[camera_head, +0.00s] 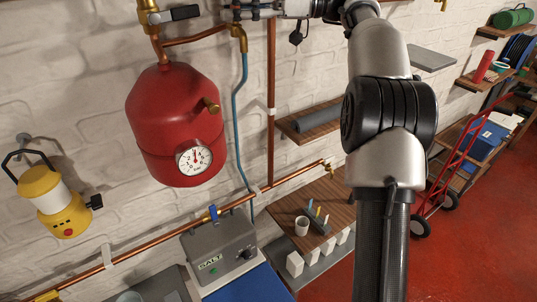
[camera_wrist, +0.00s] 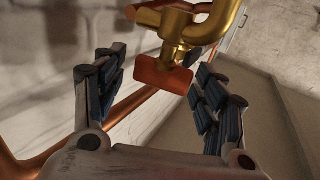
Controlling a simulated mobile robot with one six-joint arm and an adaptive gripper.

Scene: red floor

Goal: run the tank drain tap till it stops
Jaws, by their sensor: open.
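In the wrist view a brass tap (camera_wrist: 178,52) with a flat orange-brown crosspiece handle (camera_wrist: 163,74) sits between the fingers of my gripper (camera_wrist: 160,70). The fingers are open, one each side, with visible gaps to the handle. The tap's curved brass body runs to the upper right. In the head view a red tank (camera_head: 175,115) with a round pressure gauge (camera_head: 194,158) hangs on the wall. My gripper is near the top edge there, mostly cut off or hard to make out. I cannot tell which head-view fitting is the tap between my fingers.
A black-levered valve (camera_head: 172,14) is above the tank. A copper pipe (camera_head: 165,236) crosses the wall below, with a blue-handled valve (camera_head: 212,212). A yellow lantern (camera_head: 55,205) hangs left. A grey SALT box (camera_head: 220,250) and a wooden shelf (camera_head: 328,200) stand low. Red floor (camera_head: 480,255) is clear right.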

